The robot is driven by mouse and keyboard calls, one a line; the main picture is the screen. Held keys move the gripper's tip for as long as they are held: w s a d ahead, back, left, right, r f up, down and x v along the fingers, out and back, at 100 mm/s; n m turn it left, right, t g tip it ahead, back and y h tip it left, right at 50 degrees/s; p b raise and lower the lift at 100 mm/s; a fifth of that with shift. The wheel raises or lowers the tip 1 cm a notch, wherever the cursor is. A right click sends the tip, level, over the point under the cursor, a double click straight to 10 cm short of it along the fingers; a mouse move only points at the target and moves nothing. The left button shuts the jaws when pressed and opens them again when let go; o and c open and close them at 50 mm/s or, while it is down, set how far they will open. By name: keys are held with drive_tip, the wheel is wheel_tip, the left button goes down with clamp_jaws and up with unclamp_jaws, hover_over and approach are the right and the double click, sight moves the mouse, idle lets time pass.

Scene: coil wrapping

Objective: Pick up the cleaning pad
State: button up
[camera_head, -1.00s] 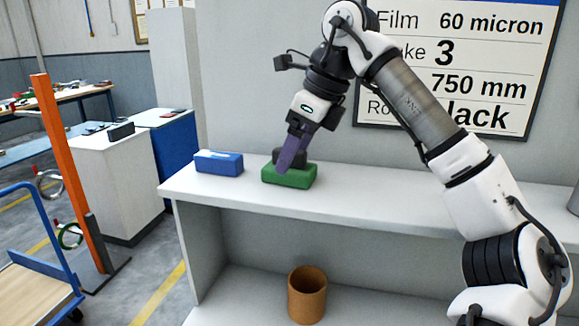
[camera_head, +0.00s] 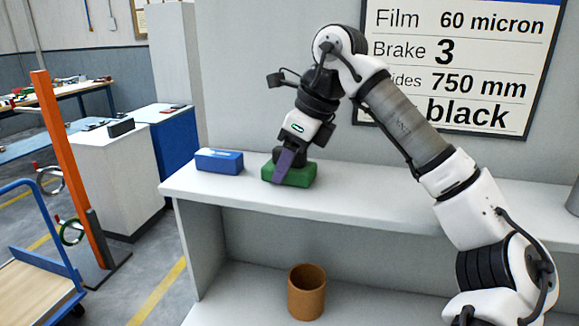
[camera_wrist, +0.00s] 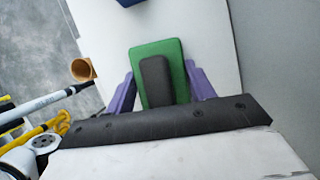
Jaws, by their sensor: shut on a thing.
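The cleaning pad (camera_head: 298,177) is a green block with a dark grey grip on top, lying on the white shelf top (camera_head: 390,205). It also shows in the wrist view (camera_wrist: 175,58), where its dark grip runs lengthwise between the fingers. My gripper (camera_head: 284,168) points down at the pad, its purple fingers low around it. In the wrist view my gripper (camera_wrist: 161,84) has one finger on each side of the pad and is shut on it. The exact finger contact is partly hidden. I see no clear gap between pad and shelf.
A blue block (camera_head: 219,162) lies left of the pad on the same shelf. A brown cylinder (camera_head: 307,292) stands on the lower shelf. A wall sign (camera_head: 460,65) hangs behind my arm.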

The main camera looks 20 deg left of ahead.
wheel_tip(320, 180, up, 20)
drive_tip(key=p, duration=0.4)
idle(0.4)
